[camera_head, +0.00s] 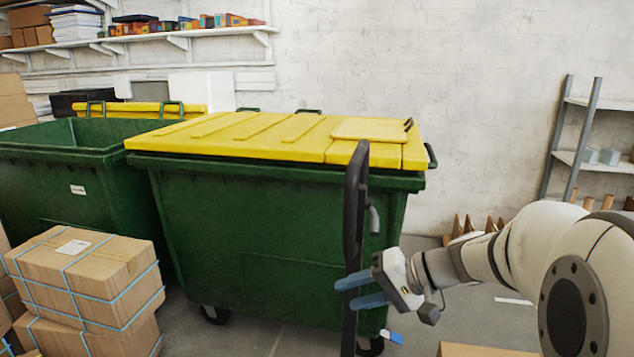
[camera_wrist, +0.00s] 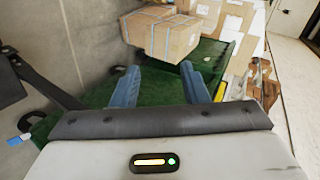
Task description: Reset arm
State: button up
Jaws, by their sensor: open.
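My gripper (camera_head: 364,291) is at the end of my arm at the right of the head view. Its two blue fingers are apart with nothing between them, and they point left toward the front of a green dumpster (camera_head: 260,240). One finger overlaps a dark upright bar (camera_head: 355,200) in the head view; I cannot tell whether they touch. In the wrist view the open fingers (camera_wrist: 169,88) show at the middle, with the green dumpster side (camera_wrist: 208,57) beyond them.
The dumpster has a shut yellow lid (camera_head: 235,133). Another green dumpster (camera_head: 60,180) stands at the left. Strapped cardboard boxes (camera_head: 85,280) are stacked at front left. A grey shelf rack (camera_head: 575,140) stands at the right wall. A box top (camera_head: 480,350) shows at the bottom edge.

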jog(key=s+d+h+p, duration=0.2)
jog(key=s+d+h, duration=0.1)
jog(key=s+h, duration=0.2)
jog(key=s+d+n+g+h+p, duration=0.1)
jog(key=s+d+h+p, duration=0.2)
jog(key=s+h, duration=0.3)
jog(key=s, duration=0.4)
jog(key=shift+s+d+f, duration=0.2)
jog(key=shift+d+f, duration=0.05)
jog(key=shift+f, duration=0.15)
